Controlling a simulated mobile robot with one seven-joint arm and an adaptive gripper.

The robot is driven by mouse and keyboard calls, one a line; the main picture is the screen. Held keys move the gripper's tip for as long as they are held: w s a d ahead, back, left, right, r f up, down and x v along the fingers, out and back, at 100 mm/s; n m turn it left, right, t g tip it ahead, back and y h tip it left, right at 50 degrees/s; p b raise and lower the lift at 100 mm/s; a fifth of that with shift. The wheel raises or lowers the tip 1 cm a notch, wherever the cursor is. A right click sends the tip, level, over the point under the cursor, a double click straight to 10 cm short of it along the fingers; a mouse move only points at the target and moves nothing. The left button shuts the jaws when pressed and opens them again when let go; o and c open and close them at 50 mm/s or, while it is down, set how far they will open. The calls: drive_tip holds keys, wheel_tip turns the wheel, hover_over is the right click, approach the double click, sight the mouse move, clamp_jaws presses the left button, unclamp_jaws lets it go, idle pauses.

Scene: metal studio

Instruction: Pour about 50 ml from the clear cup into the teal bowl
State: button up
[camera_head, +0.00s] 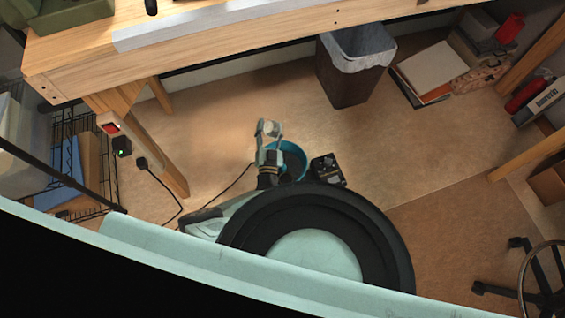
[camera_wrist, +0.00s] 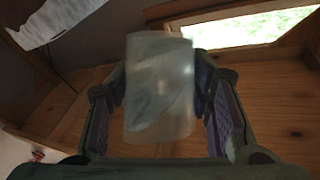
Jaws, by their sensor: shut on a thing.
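The clear cup (camera_wrist: 160,88) is upright in the picture between the two fingers of my gripper (camera_wrist: 160,100) in the wrist view, and the pads press on its sides. A slanting line crosses the cup's wall; I cannot tell for sure whether it is the liquid's surface. In the head view my gripper (camera_head: 268,132) is small and seen from above, and the cup is hard to make out there. The teal bowl (camera_head: 299,155) is just right of and below my gripper, partly hidden by my arm. The bowl's inside is too small to read.
A black box (camera_head: 327,170) stands right of the bowl. A wooden workbench (camera_head: 215,58) runs across the top, with a leg at left. A lined waste bin (camera_head: 347,82), papers (camera_head: 432,70) and a wheeled chair base (camera_head: 530,285) stand farther right. Cables lie on the floor at left.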

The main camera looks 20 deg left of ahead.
drive_tip(key=shift+d+r+t+b, duration=0.1)
drive_tip(key=shift+t+b, duration=0.2)
drive_tip(key=shift+b, duration=0.05)
drive_tip(key=shift+s+r+m, duration=0.1)
drive_tip(key=shift+m, duration=0.2)
drive_tip(key=shift+d+r+m+t+b, duration=0.1)
drive_tip(key=shift+r+m+t+b, duration=0.25)
drive_tip(key=shift+m+t+b, duration=0.85)
drive_tip(key=shift+r+n, duration=0.2)
drive_tip(key=shift+n, duration=0.2)
drive_tip(key=shift+d+r+m+t+h+b, duration=0.2)
drive_tip(key=shift+r+m+t+h+b, duration=0.4)
drive_tip(key=shift+r, duration=0.25)
drive_tip(key=shift+s+d+r+m+t+h+b, duration=0.1)
drive_tip(key=shift+r+m+t+h+b, duration=0.65)
drive_tip(key=shift+r+m, duration=0.45)
drive_tip(key=shift+r, duration=0.15)
drive_tip(key=shift+s+d+r+m+t, duration=0.15)
drive_tip(key=shift+d+r+m+t, duration=0.05)
drive_tip(key=shift+r+m+t, duration=0.1)
